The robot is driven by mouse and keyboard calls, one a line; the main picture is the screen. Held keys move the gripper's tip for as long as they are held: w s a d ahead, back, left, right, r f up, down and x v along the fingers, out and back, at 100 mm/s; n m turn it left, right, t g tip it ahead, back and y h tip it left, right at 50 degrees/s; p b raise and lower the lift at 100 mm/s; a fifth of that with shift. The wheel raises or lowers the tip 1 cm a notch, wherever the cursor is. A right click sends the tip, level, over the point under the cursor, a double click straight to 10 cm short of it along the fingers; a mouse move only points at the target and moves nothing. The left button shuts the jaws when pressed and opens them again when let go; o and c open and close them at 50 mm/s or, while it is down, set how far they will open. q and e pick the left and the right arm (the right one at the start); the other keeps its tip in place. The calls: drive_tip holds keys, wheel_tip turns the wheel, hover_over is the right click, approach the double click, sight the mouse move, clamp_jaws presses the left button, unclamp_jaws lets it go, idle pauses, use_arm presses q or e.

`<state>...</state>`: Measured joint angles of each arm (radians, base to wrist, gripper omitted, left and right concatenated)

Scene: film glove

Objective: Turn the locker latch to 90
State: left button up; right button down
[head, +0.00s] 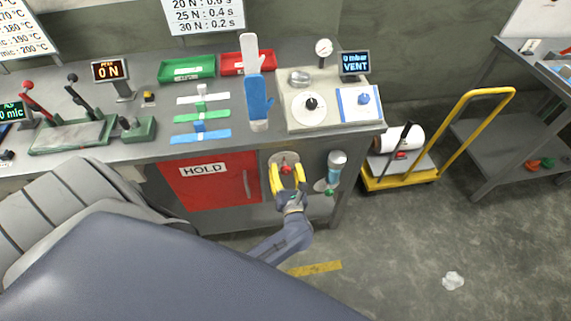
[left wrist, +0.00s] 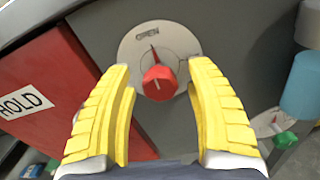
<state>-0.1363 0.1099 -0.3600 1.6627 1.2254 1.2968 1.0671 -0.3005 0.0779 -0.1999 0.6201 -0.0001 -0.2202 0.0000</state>
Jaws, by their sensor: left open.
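The locker latch is a red knob (head: 285,169) on a round pale dial plate beside the red locker door (head: 212,180) marked HOLD. In the left wrist view the red knob (left wrist: 160,82) sits on the dial plate (left wrist: 136,45), whose top is lettered OPEN. My left gripper (head: 288,178) has yellow fingers and is open in front of the latch. In the left wrist view its fingers (left wrist: 163,90) stand apart on both sides of the knob, with gaps visible. My right gripper is not in view.
A dispenser with a blue canister (head: 335,170) hangs just right of the latch. The bench above holds a dial panel (head: 310,107), a blue glove form (head: 258,95) and green and red trays. A yellow cart (head: 400,178) stands to the right. The floor in front is mostly clear.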

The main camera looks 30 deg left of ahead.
use_arm(q)
drive_tip(key=shift+c, duration=0.3)
clamp_jaws()
drive_tip(key=shift+m, duration=0.3)
drive_tip(key=m, duration=0.3)
drive_tip(key=shift+m, duration=0.4)
drive_tip(key=m, duration=0.4)
drive_tip(key=shift+m, duration=0.3)
drive_tip(key=m, duration=0.4)
drive_tip(key=shift+m, duration=0.3)
drive_tip(key=shift+r+m, duration=0.1)
drive_tip(key=shift+m, duration=2)
drive_tip(key=shift+a, duration=0.1)
